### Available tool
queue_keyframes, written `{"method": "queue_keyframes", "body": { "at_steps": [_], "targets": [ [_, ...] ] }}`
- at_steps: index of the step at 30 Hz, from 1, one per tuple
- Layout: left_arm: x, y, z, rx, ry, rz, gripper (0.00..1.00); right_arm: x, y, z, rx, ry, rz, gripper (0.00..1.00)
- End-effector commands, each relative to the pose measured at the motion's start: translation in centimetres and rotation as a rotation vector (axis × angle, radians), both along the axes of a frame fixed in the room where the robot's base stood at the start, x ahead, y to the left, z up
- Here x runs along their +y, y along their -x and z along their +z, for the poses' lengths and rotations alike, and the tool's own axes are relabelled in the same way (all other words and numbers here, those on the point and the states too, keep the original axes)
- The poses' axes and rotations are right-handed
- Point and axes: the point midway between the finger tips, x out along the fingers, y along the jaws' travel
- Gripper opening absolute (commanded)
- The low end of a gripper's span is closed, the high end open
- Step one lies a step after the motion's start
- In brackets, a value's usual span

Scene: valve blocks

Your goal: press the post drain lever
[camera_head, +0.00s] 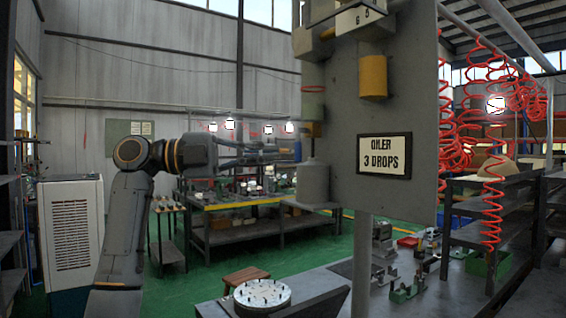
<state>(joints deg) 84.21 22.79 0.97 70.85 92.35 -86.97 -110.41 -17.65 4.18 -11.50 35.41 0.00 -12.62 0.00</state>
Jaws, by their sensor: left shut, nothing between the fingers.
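A grey post panel (415,100) stands close in front, right of centre. It carries a sign (384,156) reading "OILER 3 DROPS" and a yellow cylinder (373,77). I cannot clearly pick out the drain lever among these parts. My left gripper (297,151) is shut and empty, pointing right, with its tips at the panel's left edge just above the bowl. Whether it touches anything is unclear. My right gripper is out of view.
A bench (320,285) below holds a round white plate (262,293) with small pegs. Red coiled hoses (490,190) hang at the right near dark shelves (500,205). A white cabinet (72,235) stands at the left. Green floor lies open between the benches.

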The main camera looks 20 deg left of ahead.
Motion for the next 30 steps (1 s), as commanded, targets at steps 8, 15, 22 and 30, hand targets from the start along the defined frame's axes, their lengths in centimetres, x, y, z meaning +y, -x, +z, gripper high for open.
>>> {"method": "queue_keyframes", "body": {
  "at_steps": [8,15,22,30],
  "targets": [
    [3.7,1.4,-0.2,0.0,0.001,-0.001,0.0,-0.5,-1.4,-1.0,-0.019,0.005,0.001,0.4],
    [4.1,1.7,-0.1,-0.001,0.001,-0.002,0.0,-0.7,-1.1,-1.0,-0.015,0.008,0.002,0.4],
    [4.1,1.7,-0.1,0.0,0.0,-0.002,0.0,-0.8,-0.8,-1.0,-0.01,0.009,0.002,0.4],
    [4.0,-0.2,-1.9,0.07,0.02,0.022,0.0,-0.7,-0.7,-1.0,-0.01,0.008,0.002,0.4]
  ]
}}
